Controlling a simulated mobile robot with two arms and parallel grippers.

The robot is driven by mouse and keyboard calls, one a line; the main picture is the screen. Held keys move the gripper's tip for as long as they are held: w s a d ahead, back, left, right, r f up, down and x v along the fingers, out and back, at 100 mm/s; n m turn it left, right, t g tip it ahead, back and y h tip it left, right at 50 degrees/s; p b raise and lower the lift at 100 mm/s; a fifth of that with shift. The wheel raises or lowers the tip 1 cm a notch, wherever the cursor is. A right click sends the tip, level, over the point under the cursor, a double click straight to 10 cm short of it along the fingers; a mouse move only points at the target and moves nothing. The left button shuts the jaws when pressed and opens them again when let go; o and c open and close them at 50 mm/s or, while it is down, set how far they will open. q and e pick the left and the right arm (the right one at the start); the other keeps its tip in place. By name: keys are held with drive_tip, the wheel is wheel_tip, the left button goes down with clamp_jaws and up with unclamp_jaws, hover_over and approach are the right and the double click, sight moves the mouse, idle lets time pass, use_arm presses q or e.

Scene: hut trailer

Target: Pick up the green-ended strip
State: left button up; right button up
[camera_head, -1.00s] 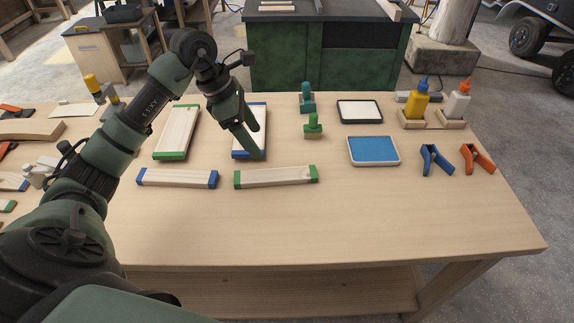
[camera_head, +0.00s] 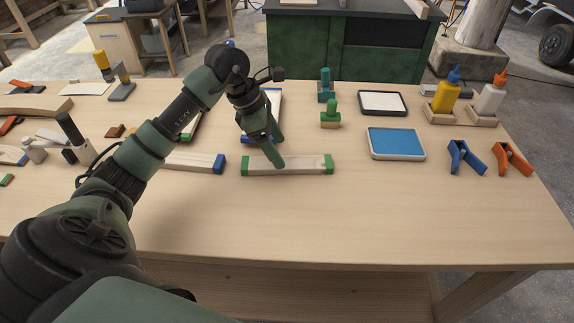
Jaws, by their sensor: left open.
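The green-ended strip (camera_head: 307,166) is a pale wooden bar with a green cap at each end, lying flat across the middle of the table. My left gripper (camera_head: 279,153) points down over the strip's left half, its fingers apart and nothing between them. One fingertip overlaps the strip in the picture; I cannot tell whether it touches. My right gripper does not show.
A blue-ended strip (camera_head: 200,162) lies to the left, partly behind my arm. Behind are a green-edged board (camera_head: 192,127) and a blue-edged board (camera_head: 274,97). Stamps (camera_head: 330,116), a blue pad (camera_head: 396,144) and clamps (camera_head: 465,157) stand right. The table front is clear.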

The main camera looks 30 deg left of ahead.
sight(287, 162)
use_arm(q)
drive_tip(key=p+x, duration=0.1)
drive_tip(key=x, duration=0.4)
drive_tip(key=shift+a, duration=0.15)
drive_tip(key=c, duration=1.5)
drive_tip(key=shift+w, duration=0.1)
drive_tip(key=shift+c, duration=0.2)
